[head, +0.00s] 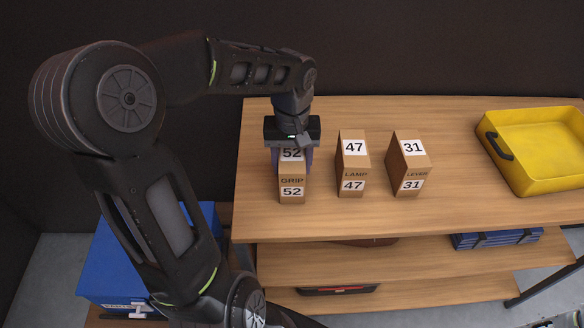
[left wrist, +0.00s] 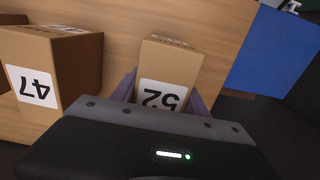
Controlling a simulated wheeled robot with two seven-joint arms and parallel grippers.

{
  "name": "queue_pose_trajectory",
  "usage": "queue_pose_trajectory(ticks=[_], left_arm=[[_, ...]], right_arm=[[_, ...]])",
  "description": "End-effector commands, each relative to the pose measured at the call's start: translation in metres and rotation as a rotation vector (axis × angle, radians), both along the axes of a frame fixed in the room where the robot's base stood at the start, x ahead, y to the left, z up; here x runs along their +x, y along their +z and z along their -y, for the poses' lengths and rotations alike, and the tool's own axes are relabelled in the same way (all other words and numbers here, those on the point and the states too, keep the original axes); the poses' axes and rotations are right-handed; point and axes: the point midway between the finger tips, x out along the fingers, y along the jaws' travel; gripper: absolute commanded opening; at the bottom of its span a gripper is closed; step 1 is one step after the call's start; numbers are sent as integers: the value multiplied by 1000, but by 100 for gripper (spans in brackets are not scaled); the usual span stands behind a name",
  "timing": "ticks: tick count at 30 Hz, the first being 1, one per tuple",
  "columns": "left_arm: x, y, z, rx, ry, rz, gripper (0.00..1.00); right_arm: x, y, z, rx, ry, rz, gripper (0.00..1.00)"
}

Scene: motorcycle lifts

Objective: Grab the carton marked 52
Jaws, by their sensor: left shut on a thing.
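The carton marked 52 (head: 291,182) is a brown box with white number labels and the word GRIP on its front. It stands upright on the wooden bench top at the left of a row of cartons. My left gripper (head: 292,158) comes down on it from above, its fingers on either side of the box and shut on it. In the left wrist view the carton marked 52 (left wrist: 165,75) sits between the two purple-grey fingers (left wrist: 163,92). The gripper body hides part of its top. My right gripper is in neither view.
The carton marked 47 (head: 353,165) stands to the right, then the carton marked 31 (head: 408,165). A yellow tray (head: 545,187) lies at the bench's right end. The wooden bench (head: 450,212) has lower shelves. A blue box (head: 112,262) stands below left.

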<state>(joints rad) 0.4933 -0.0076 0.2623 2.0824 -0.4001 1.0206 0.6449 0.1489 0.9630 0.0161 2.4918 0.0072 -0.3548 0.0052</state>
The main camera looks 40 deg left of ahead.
Motion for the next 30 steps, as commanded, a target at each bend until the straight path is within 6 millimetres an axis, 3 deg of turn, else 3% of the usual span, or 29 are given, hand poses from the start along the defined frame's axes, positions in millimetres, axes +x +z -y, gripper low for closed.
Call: queue_pose_trajectory(ticks=[9, 14, 24, 30], left_arm=[[0, 1, 0, 0, 0, 1, 2], [1, 12, 0, 1, 1, 3, 2], [1, 74, 0, 2, 0, 5, 2], [0, 98, 0, 0, -1, 1, 2]], right_arm=[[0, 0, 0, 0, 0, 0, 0], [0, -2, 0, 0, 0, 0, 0], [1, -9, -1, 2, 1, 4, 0], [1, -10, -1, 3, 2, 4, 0]])
